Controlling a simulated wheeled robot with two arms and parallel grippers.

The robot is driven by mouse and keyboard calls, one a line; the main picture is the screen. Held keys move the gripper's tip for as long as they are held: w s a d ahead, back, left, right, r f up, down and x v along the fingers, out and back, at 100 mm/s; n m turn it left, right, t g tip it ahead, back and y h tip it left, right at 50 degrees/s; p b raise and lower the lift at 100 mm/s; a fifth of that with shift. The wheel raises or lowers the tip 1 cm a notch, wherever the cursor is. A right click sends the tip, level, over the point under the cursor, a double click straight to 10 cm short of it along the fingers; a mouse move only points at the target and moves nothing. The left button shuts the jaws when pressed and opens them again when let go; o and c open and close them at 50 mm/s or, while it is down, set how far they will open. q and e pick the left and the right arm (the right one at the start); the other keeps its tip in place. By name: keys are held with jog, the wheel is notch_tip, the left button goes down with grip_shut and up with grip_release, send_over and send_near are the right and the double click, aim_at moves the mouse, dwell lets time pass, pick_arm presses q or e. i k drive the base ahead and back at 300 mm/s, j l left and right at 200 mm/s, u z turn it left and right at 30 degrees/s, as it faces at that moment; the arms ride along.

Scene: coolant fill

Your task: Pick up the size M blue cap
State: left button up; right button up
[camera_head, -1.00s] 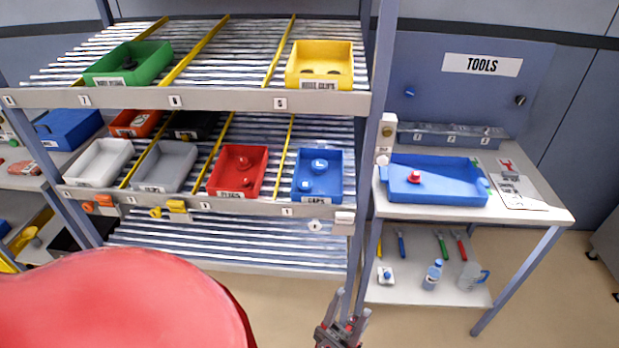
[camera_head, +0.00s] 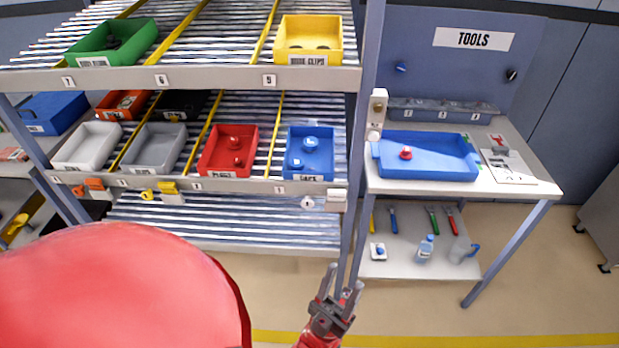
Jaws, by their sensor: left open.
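Blue caps lie in a blue bin (camera_head: 324,171) labelled CAPS on the middle shelf. The larger cap (camera_head: 310,143) is toward the back and seems to carry an L. A smaller cap (camera_head: 297,163) is toward the front left; its letter is too small to read. My left gripper (camera_head: 341,282) is open and empty, at the lower middle of the picture. In the picture it is below the shelf's front right corner, apart from the bin. My right gripper is not in view.
A red bin (camera_head: 228,165) with red plugs stands left of the blue bin. A shelf post (camera_head: 366,90) rises on its right. Right of it, a table holds a blue tray (camera_head: 430,172) with a red part. Open floor lies in front.

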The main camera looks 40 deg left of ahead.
aim_at(296, 164)
jog(key=u, duration=1.15)
jog(key=i+l, duration=0.2)
jog(key=l, duration=0.2)
jog(key=i+l, duration=0.2)
jog(key=l, duration=0.2)
jog(key=i+j, duration=0.15)
jog(key=j, duration=0.2)
jog(key=i+j, duration=0.35)
jog(key=j, duration=0.3)
